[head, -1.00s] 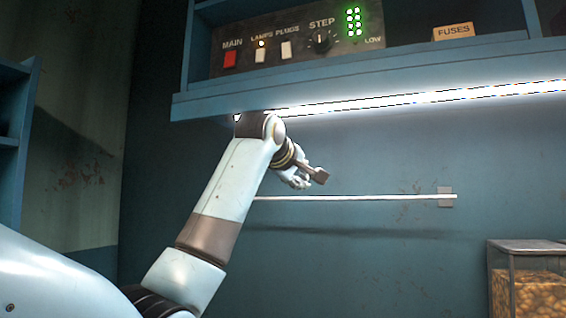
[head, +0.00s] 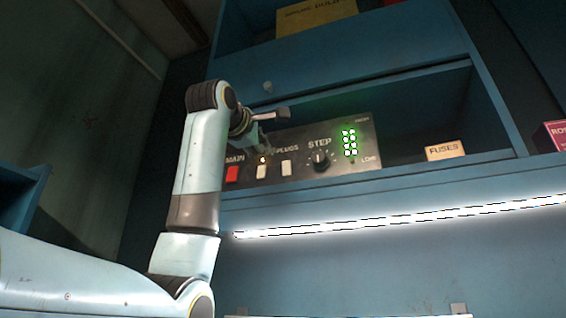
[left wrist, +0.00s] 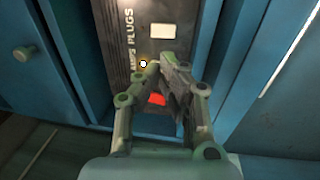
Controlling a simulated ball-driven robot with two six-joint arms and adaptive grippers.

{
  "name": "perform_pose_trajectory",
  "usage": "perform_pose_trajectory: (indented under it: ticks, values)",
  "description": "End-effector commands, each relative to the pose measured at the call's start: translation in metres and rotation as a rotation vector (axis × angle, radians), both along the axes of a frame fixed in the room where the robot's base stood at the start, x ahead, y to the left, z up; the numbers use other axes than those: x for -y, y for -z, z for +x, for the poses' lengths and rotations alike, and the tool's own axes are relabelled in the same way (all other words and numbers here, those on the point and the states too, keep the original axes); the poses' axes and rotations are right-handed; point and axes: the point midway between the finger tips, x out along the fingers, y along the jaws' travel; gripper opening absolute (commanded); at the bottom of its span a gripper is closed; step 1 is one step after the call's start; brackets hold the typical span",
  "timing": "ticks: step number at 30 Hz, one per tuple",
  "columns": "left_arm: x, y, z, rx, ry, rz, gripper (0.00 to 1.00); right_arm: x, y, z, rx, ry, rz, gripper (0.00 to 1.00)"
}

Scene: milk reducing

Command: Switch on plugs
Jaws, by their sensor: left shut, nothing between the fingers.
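The control panel (head: 325,148) stands on the lit shelf. It has a red MAIN switch (head: 232,174), a white LAMPS switch (head: 261,172) with a small glowing light above it, and a white PLUGS switch (head: 286,168). My left gripper (head: 268,142) is in front of the panel's left part, near the LAMPS label. In the left wrist view it is shut and empty (left wrist: 165,68), its tips close to the glowing light (left wrist: 143,64). The PLUGS switch (left wrist: 162,31) shows beyond the tips. The gripper hides the LAMPS switch in that view. My right gripper is not in view.
A STEP knob (head: 320,159) and green lights (head: 349,143) are on the panel's right. A FUSES box (head: 445,150) and a red box (head: 556,134) stand farther right. The shelf above has a yellow box (head: 316,16). A bright strip light (head: 400,217) runs beneath the shelf.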

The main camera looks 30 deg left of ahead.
Motion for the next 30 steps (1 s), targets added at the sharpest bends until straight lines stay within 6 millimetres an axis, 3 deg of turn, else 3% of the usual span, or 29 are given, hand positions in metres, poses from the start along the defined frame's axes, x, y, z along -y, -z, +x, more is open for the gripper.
perform_pose_trajectory:
  ticks: [12,18,30]
  values:
    - [-0.019,-0.017,0.082,-0.004,0.0,-0.001,0.0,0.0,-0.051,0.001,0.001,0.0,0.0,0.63]
    - [-0.027,-0.02,0.112,-0.003,0.0,0.0,0.0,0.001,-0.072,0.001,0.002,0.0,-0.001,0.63]
    - [-0.03,-0.018,0.126,0.0,0.0,0.001,0.0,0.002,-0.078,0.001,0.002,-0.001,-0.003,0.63]
